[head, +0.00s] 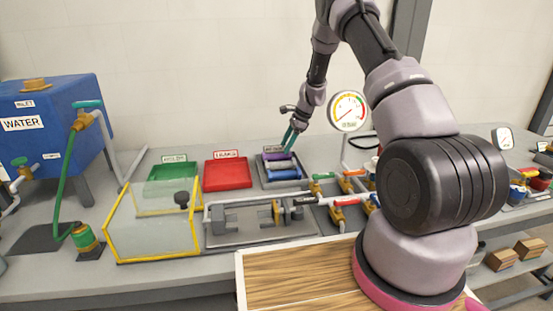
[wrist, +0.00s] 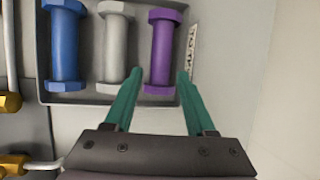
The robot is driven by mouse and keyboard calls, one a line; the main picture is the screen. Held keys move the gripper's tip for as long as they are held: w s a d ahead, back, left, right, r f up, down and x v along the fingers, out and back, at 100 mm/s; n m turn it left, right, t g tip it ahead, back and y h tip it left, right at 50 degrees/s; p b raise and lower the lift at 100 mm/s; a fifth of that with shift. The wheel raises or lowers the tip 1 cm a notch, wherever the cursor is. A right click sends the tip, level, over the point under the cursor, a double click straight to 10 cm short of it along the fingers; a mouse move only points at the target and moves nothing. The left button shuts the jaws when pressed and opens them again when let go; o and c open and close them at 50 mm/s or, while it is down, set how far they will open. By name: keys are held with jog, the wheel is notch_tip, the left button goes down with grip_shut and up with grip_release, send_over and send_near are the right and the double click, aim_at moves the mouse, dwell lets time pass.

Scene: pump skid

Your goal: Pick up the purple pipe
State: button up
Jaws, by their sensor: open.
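The purple pipe (wrist: 162,48) lies in a dark grey tray (wrist: 85,99) in the wrist view, a short cylinder with wider ends. A white pipe (wrist: 114,46) and a blue pipe (wrist: 64,45) lie beside it to the left. My gripper (wrist: 158,80) is open, with teal fingers on either side of the purple pipe's near end as seen from the wrist. I cannot tell how far above the pipe the fingertips are. In the head view my gripper (head: 288,140) is over the back of the tray (head: 283,184), and partly hides the purple pipe.
A red tray (head: 228,174) and a green tray (head: 173,179) stand left of the pipe tray. A yellow-framed clear box (head: 150,225) and a grey fixture (head: 262,225) stand in front. A gauge (head: 348,111) and several valves are to the right.

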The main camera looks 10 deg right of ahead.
aim_at(281, 154)
jog(key=x, duration=0.6)
jog(key=shift+w, duration=0.1)
jog(key=shift+r, duration=0.15)
grip_shut()
